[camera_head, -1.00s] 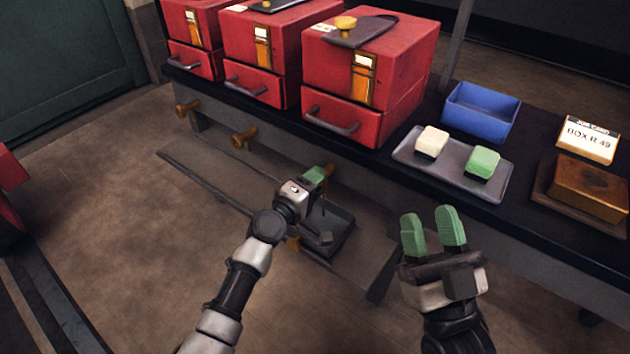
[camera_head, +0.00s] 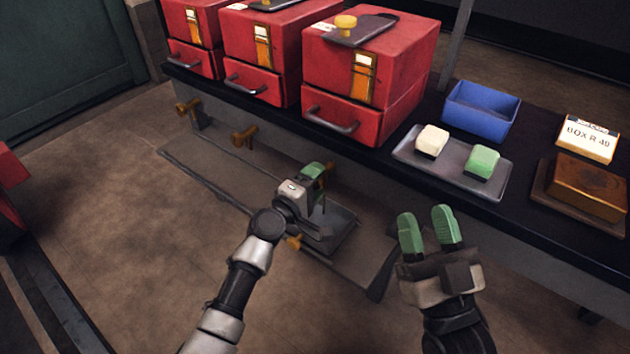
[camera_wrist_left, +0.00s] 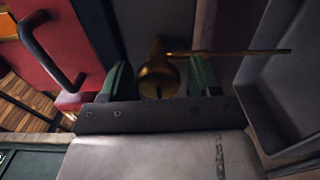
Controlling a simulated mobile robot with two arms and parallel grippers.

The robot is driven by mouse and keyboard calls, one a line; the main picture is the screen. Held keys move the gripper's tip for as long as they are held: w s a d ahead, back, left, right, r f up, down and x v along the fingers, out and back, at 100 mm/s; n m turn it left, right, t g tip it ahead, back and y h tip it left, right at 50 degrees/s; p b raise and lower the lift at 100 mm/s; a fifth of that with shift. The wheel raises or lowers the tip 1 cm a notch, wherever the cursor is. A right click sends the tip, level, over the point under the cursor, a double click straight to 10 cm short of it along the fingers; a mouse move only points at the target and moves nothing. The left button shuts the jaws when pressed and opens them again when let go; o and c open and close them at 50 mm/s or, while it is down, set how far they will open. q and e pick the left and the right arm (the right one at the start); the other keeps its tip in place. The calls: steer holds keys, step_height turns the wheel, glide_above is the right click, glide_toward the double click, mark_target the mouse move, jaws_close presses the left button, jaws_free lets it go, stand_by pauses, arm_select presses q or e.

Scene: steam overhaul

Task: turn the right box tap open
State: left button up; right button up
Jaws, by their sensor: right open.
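The right red box (camera_head: 365,62) stands on the dark bench. Its brass tap (camera_head: 330,172) sits below the bench edge, mostly hidden behind my left gripper (camera_head: 318,181). In the left wrist view, the round brass tap body (camera_wrist_left: 158,78) lies between the two green fingers of my left gripper (camera_wrist_left: 160,82). Narrow gaps show on both sides, so the gripper looks open around it. A thin brass lever (camera_wrist_left: 235,52) runs right from the tap, past the right finger. My right gripper (camera_head: 429,232) is open and empty in front of the bench.
Two other brass taps (camera_head: 244,136) (camera_head: 187,107) stick out under the bench at left. A dark tray (camera_head: 340,236) lies below my left gripper. A blue bin (camera_head: 481,110), a grey tray (camera_head: 408,158) with two blocks and a box card (camera_head: 588,139) are on the bench.

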arm_select(q)
steer(key=shift+o, duration=0.4)
steer(key=shift+s+a, duration=0.2)
steer(key=shift+s, duration=0.05)
steer(key=p+v, duration=0.1)
steer(key=v, duration=0.9)
steer(key=shift+p, duration=0.35)
arm_select(e)
steer(key=f+g, duration=0.1)
steer(key=w+f+g+h, duration=0.1)
steer(key=f+g, duration=0.2)
steer(key=shift+w+d+f+h, duration=0.25)
steer(key=shift+w+f+h, duration=0.05)
steer(key=shift+f, duration=0.05)
arm_select(q)
steer(key=shift+s, duration=0.15)
